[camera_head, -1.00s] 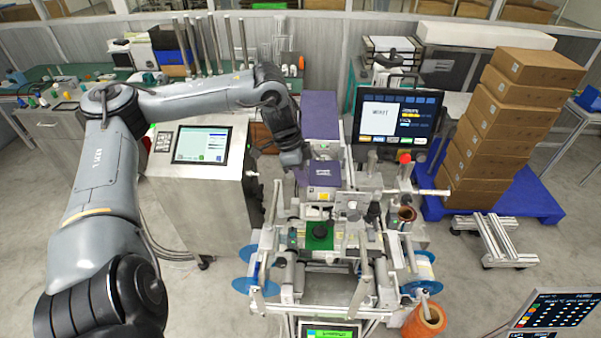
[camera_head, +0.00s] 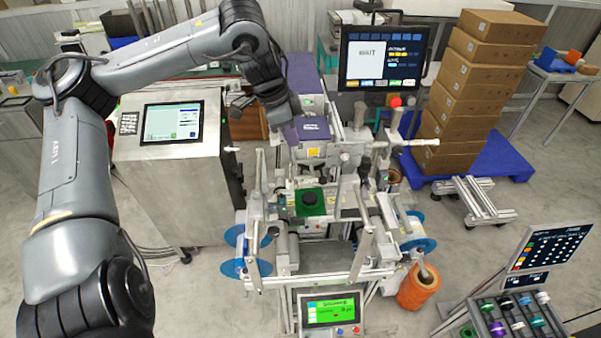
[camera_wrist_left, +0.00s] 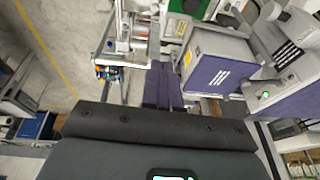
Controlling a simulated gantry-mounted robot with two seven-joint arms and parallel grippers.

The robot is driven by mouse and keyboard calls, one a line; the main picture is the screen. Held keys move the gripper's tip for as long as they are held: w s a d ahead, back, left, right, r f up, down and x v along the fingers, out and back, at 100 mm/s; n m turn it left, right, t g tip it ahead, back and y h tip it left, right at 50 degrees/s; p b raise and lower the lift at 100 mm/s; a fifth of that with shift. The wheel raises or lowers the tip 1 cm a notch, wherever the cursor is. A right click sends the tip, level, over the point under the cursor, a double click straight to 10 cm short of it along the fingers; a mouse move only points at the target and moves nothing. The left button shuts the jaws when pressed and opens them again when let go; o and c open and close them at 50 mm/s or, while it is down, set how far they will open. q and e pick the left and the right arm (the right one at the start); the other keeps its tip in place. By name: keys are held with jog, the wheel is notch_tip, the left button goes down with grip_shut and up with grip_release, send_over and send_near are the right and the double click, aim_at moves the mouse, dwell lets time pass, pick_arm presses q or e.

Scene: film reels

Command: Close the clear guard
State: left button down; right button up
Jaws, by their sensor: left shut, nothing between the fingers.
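The labelling machine (camera_head: 283,205) stands in the middle of the head view, with a green block and black knob on its deck. I cannot clearly make out the clear guard's pane. Pale metal bars (camera_head: 360,250) rise at the machine's front, but I cannot tell whether they belong to the guard. My left gripper (camera_head: 290,139) points down beside the purple-topped printer unit (camera_head: 313,128), on its left side. Contact cannot be told. My right gripper is not in view.
A monitor (camera_head: 382,57) stands behind the machine, with a red button below it. A steel cabinet with a screen (camera_head: 173,122) is to the left. Blue reels (camera_head: 247,268) and an orange roll (camera_head: 418,287) flank the front. Stacked boxes (camera_head: 463,110) are at right.

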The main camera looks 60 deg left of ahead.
pick_arm(q)
send_near(298, 177)
jog(key=w+f, duration=0.1)
jog(key=f, duration=0.1)
jog(key=w+d+f, duration=0.1)
jog(key=w+f, duration=0.1)
jog(key=shift+w+f, duration=0.2)
jog(key=shift+f, duration=0.8)
notch_tip(298, 177, down, 5)
jog(key=shift+a+r+b, duration=0.1)
jog(key=shift+r+b, duration=0.15)
jog(key=shift+b, duration=0.95)
jog(key=shift+f, duration=0.15)
jog(key=shift+a, duration=0.1)
